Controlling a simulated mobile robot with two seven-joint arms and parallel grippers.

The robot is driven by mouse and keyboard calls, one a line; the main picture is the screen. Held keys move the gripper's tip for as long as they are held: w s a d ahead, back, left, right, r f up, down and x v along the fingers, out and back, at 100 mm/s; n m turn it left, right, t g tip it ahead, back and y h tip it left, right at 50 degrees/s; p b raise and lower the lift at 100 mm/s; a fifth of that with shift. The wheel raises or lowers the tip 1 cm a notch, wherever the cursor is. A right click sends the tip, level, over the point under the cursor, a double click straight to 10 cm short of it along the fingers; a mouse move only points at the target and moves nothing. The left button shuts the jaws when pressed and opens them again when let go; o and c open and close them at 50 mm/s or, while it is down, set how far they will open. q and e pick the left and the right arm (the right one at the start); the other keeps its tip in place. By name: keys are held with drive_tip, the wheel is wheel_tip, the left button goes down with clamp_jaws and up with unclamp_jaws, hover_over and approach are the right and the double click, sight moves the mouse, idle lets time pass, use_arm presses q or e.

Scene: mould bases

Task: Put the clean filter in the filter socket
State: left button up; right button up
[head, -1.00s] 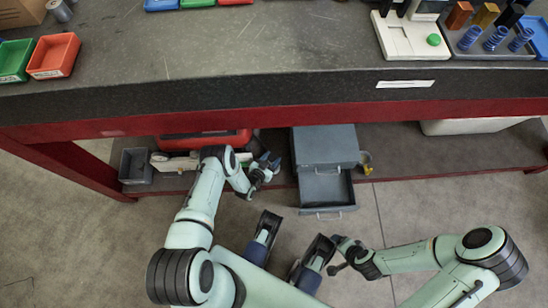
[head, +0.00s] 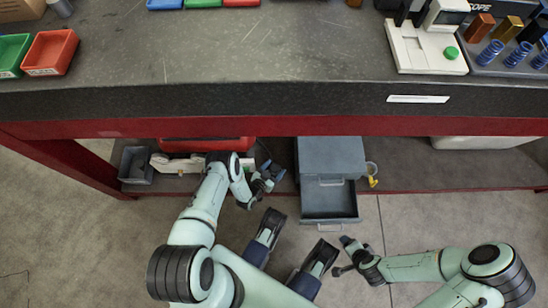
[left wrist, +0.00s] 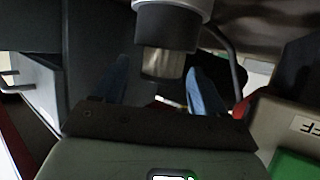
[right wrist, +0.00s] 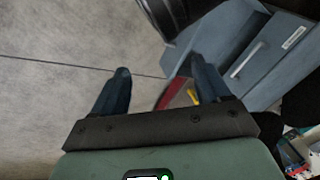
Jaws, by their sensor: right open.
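In the left wrist view, a beige pleated filter (left wrist: 163,62) with dark end bands sits directly under a light grey cylinder (left wrist: 172,12), in line with it. Whether this is the clean filter, and how deep it sits in the socket, I cannot tell. My left gripper (left wrist: 158,72) is open, one finger on each side of the filter. In the head view my left gripper (head: 267,178) is low by the shelf, and the filter cannot be made out there. My right gripper (right wrist: 160,72) is open and empty above the floor; it also shows in the head view (head: 346,256).
A grey cabinet (head: 332,158) with an open, empty-looking drawer (head: 330,202) stands right of my left gripper. A red machine (head: 210,146) and a grey bin (head: 135,165) are on the lower shelf, under the workbench (head: 250,60).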

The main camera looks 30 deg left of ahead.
use_arm(q)
drive_tip(key=p+v, duration=0.4)
drive_tip(key=v, duration=0.8)
use_arm(e)
drive_tip(key=s+a+r+g+y, duration=0.1)
drive_tip(key=s+a+r+g, duration=0.1)
drive_tip(key=s, duration=0.4)
wheel_tip(320, 180, up, 2)
drive_tip(key=shift+a+r+n, duration=0.25)
drive_tip(key=shift+a+n, duration=0.05)
drive_tip(key=shift+a, duration=0.25)
drive_tip(key=shift+s, duration=0.1)
